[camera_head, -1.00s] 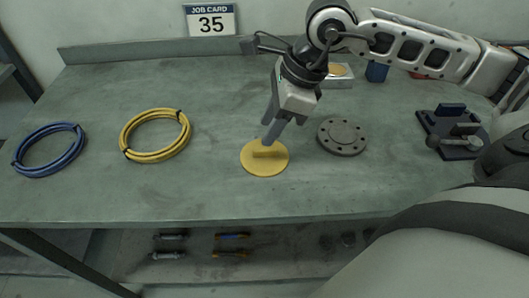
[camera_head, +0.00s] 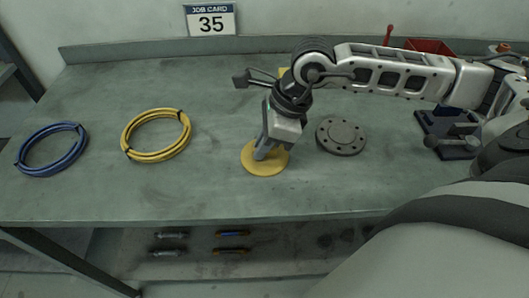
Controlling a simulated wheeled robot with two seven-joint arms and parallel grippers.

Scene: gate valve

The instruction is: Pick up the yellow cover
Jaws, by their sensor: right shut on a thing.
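The yellow cover (camera_head: 270,168) is a flat round disc with a raised grip bar. It lies on the grey-green bench top, left of the grey flange. My right gripper (camera_head: 261,154) points down onto the cover and is shut on its grip bar, which is mostly hidden by the fingers. The cover appears to rest flat on the bench. My left gripper is not in view.
A grey round flange (camera_head: 341,136) with bolt holes lies close to the right of the cover. A yellow cable coil (camera_head: 156,153) and a blue coil (camera_head: 51,169) lie to the left. A dark fixture (camera_head: 449,140) and red bin (camera_head: 428,47) stand right. The front bench area is clear.

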